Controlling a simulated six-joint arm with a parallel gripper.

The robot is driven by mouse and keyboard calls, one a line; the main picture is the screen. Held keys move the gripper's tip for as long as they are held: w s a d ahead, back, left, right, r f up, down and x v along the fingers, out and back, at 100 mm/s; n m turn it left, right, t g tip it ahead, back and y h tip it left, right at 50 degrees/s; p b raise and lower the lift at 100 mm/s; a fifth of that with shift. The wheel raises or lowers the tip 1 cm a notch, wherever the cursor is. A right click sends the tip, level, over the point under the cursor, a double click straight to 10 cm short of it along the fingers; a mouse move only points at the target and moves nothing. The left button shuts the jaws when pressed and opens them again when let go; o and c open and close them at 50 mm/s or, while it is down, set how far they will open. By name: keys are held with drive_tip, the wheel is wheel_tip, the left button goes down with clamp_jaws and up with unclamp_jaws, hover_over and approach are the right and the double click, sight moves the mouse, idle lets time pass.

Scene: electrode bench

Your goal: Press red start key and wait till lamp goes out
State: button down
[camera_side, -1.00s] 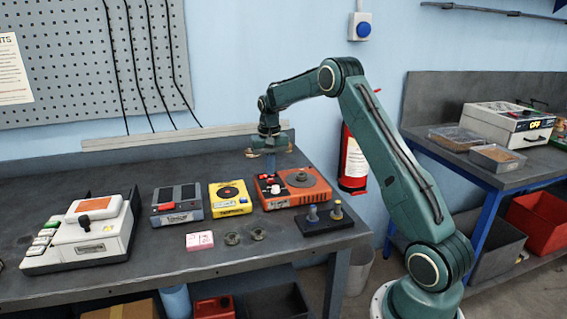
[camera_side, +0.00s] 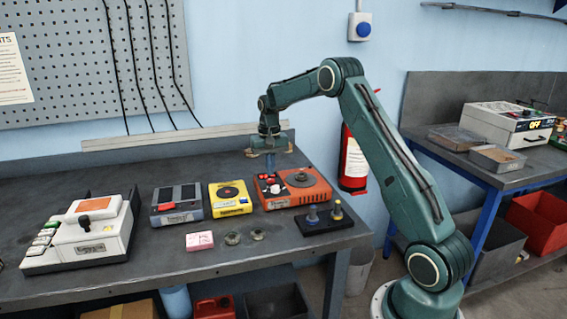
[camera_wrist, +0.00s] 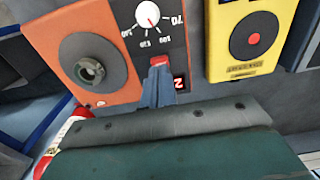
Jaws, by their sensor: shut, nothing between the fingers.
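The orange device (camera_side: 305,190) stands at the right part of the bench, with a dark panel carrying red and white controls. In the wrist view its orange body (camera_wrist: 58,32) has a grey disc (camera_wrist: 92,70), a white dial (camera_wrist: 148,14) and a small red display (camera_wrist: 179,83). The red key (camera_wrist: 159,61) sits below the dial. My gripper (camera_side: 270,168) is shut and empty, pointing down over the panel. In the wrist view its blue-grey fingertips (camera_wrist: 158,72) are at the key and cover part of it. I cannot tell contact, or pick out a lit lamp.
A yellow device (camera_side: 230,198) stands left of the orange one, a grey device (camera_side: 177,205) beyond it. A black stand with two posts (camera_side: 325,220) is in front. A pink block (camera_side: 199,241) and small round parts (camera_side: 245,236) lie near the front edge.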

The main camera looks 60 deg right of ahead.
drive_tip(key=shift+f, duration=1)
idle(0.8)
drive_tip(key=shift+r, duration=3)
drive_tip(key=shift+r, duration=0.1)
